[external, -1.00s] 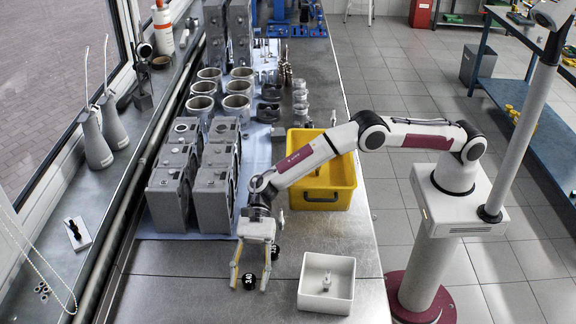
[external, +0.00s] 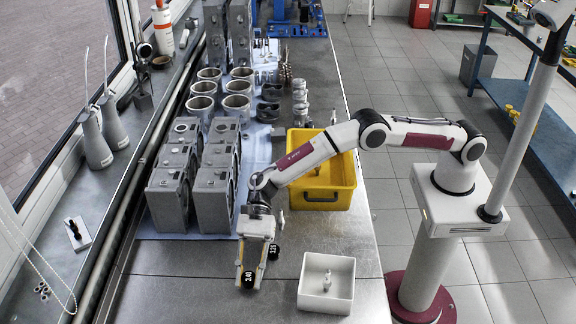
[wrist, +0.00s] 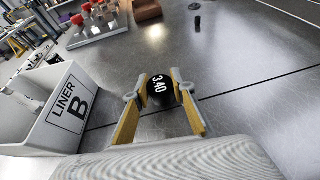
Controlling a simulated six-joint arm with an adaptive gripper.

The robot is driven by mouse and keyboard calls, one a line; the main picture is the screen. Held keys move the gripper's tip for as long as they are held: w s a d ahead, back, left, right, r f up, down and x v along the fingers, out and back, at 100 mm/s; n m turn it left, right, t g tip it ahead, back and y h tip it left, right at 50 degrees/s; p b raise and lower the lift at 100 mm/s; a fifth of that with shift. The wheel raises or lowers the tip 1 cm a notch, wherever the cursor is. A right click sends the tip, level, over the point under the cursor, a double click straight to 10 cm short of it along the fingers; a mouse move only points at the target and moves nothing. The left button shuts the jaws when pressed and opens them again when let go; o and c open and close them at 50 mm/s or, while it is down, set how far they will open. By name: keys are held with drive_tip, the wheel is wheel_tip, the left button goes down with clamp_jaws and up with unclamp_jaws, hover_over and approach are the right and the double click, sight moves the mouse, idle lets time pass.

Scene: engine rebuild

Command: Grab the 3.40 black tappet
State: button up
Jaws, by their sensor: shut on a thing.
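The black tappet marked 3.40 (external: 248,280) is a round black piece with white digits, down at the metal bench top. My gripper (external: 251,283) is shut on it, with a finger at each side. In the wrist view the tappet (wrist: 160,91) sits between the yellow-lined fingertips of my gripper (wrist: 160,97), its number facing the camera. A second black tappet (external: 273,252), with a number too small to read surely, is just behind and right of the fingers in the external view.
A white box (external: 312,302) labelled LINER B in the wrist view (wrist: 68,102) stands close on the right, with a small part inside. A yellow bin (external: 322,200) and grey engine blocks (external: 213,200) are farther back. The bench front left is clear.

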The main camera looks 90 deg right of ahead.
sight(249, 277)
wheel_tip(249, 277, up, 9)
drive_tip(key=shift+r, duration=0.1)
idle(0.4)
drive_tip(key=shift+a, duration=0.1)
idle(0.4)
